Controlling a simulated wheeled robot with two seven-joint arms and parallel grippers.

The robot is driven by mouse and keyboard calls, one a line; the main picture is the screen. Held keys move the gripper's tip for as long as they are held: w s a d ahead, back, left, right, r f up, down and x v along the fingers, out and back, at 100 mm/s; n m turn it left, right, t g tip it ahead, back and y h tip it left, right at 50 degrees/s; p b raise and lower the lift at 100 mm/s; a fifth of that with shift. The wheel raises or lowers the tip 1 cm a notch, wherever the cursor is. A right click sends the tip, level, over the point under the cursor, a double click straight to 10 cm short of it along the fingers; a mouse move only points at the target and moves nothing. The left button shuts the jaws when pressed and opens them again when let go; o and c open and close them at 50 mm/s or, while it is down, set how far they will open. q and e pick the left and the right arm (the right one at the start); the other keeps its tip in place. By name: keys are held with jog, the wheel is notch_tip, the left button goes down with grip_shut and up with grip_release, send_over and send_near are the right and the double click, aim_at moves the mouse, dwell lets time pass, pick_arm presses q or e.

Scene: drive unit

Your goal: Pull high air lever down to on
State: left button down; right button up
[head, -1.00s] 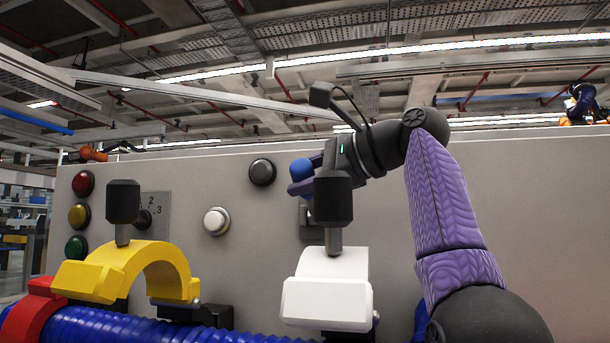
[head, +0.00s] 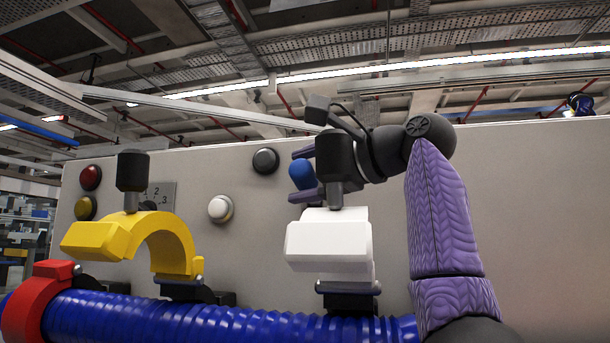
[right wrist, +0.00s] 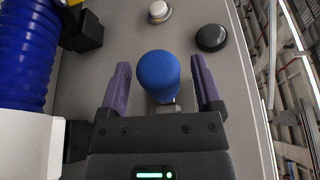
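A lever with a rounded blue knob (head: 302,174) is on the grey panel, left of my right gripper's wrist in the head view. In the right wrist view the blue knob (right wrist: 158,70) is between the two purple fingers, with a short grey stem below it. My right gripper (head: 303,173) is open, one finger above the knob and one below. The right wrist view shows a gap on each side between the right gripper's fingers (right wrist: 159,75) and the knob. The lever's base is hidden in the head view. My left gripper is not in view.
A white clamp (head: 328,240) with a black-knobbed handle stands in front of the gripper. A yellow clamp (head: 165,240) and red clamp (head: 28,305) sit along the blue hose (head: 160,318). A black button (head: 265,161) and white button (head: 220,208) are left of the knob.

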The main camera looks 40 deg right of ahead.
jog(key=b+v, duration=0.2)
jog(key=v, duration=0.7)
jog(key=shift+s, duration=0.1)
jog(key=shift+s+d, duration=0.1)
jog(key=shift+s, duration=0.25)
